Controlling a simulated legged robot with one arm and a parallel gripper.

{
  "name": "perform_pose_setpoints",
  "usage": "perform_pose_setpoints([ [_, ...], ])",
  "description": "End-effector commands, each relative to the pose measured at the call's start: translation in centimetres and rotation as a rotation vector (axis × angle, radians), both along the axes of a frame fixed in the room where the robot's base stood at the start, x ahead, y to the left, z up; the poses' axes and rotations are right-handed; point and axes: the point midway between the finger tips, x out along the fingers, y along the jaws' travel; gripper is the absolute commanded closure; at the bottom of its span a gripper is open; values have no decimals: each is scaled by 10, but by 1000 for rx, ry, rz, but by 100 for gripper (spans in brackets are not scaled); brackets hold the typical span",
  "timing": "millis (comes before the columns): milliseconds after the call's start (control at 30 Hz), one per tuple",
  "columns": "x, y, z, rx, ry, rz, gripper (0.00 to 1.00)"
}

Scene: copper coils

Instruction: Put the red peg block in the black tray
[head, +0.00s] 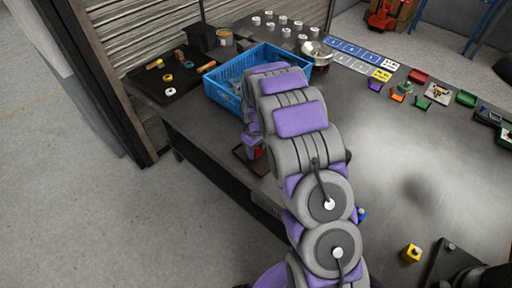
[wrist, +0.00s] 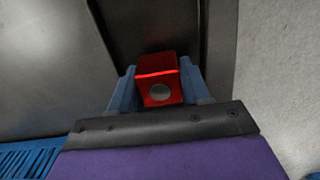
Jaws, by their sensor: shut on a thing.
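The red peg block (wrist: 158,72) sits between the two blue fingers of my gripper (wrist: 156,88) in the wrist view. Its near face shows a round grey spot. My gripper is shut on it. In the head view my arm hides most of the gripper, and only a bit of red (head: 257,152) shows beside it. The black tray (wrist: 130,18) lies beyond the block in the wrist view, and its dark edge (head: 244,162) shows below the arm in the head view. I cannot tell whether the block touches the tray.
A blue crate (head: 222,88) stands just behind the arm. A dark mat (head: 150,85) with small parts lies at the far left. The table edge is close to the tray, with floor beyond. The table's middle right is clear.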

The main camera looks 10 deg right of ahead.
Motion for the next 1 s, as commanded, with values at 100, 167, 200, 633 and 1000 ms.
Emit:
perform_pose_setpoints([
  [100,0,0,0,1,-1,0,80],
  [167,0,0,0,1,-1,0,80],
  [200,0,0,0,1,-1,0,80],
  [633,-1,-2,-6,1,1,-1,80],
  [1000,-1,-3,-11,1,-2,-1,80],
])
